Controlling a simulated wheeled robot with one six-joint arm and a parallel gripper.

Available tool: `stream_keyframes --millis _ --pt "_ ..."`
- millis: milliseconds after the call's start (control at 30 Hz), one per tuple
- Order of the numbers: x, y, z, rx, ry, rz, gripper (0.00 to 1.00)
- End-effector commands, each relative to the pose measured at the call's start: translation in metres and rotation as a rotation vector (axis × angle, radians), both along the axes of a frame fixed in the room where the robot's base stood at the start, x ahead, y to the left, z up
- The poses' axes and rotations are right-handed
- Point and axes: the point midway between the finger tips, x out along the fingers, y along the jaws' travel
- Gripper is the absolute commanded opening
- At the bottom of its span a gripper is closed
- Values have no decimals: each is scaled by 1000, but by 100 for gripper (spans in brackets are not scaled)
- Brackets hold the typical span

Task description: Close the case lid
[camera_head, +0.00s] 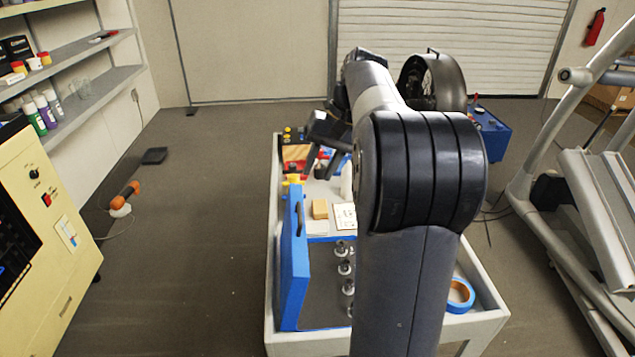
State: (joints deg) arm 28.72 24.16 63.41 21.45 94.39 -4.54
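The case has a blue lid (294,275) that stands upright, open, along the left side of the table. A dark handle shows on the lid's edge. The case's dark inside (322,300) lies to the right of the lid, with several round metal parts in it. My arm hides the right part of the case. My gripper (323,168) is beyond the lid, over the far part of the table, pointing down. Its two dark fingers look apart with nothing seen between them. It does not appear to touch the lid.
The white-rimmed table (270,250) also holds a wooden block (320,208), a white card (345,217), and a blue tape roll (460,295). Red and yellow items stand at its far end. Open floor lies left; a treadmill-like frame (570,230) stands right.

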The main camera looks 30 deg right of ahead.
Motion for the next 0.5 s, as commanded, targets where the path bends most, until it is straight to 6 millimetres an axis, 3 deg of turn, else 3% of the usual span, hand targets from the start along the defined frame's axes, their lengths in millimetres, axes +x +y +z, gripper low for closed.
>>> stream_keyframes --millis 167,500 --pt "1 4 -10 1 2 1 32" --pt "9 25 -67 2 5 2 32"
